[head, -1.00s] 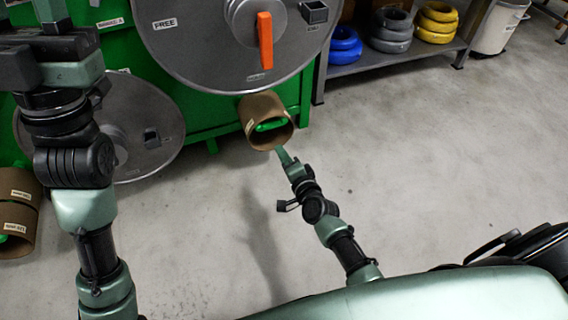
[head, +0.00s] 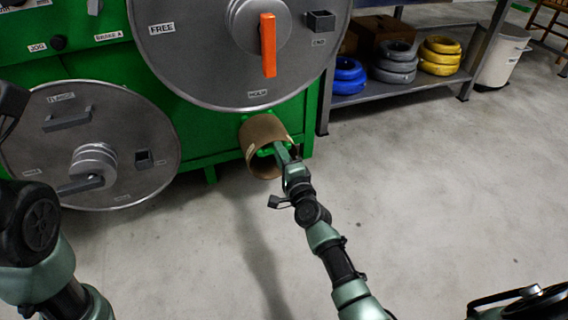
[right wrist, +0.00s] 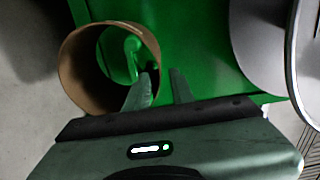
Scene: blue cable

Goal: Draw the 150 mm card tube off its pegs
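The brown card tube (head: 258,132) sits low on the front of the green machine, its open end facing me. A green peg shows inside its mouth; it also shows in the right wrist view (right wrist: 72,62). My right gripper (head: 283,153) is at the tube's near rim. In the right wrist view its fingers (right wrist: 160,85) are apart, one inside the mouth and one outside, with the tube's right wall between them. I cannot tell whether either finger touches the card. My left arm shows at the lower left, but its gripper is out of view.
The green machine (head: 215,150) carries a large grey disc (head: 200,70) with an orange handle (head: 268,45) just above the tube. A second grey disc (head: 120,125) stands left. A shelf (head: 400,85) with coloured coils is at the back right.

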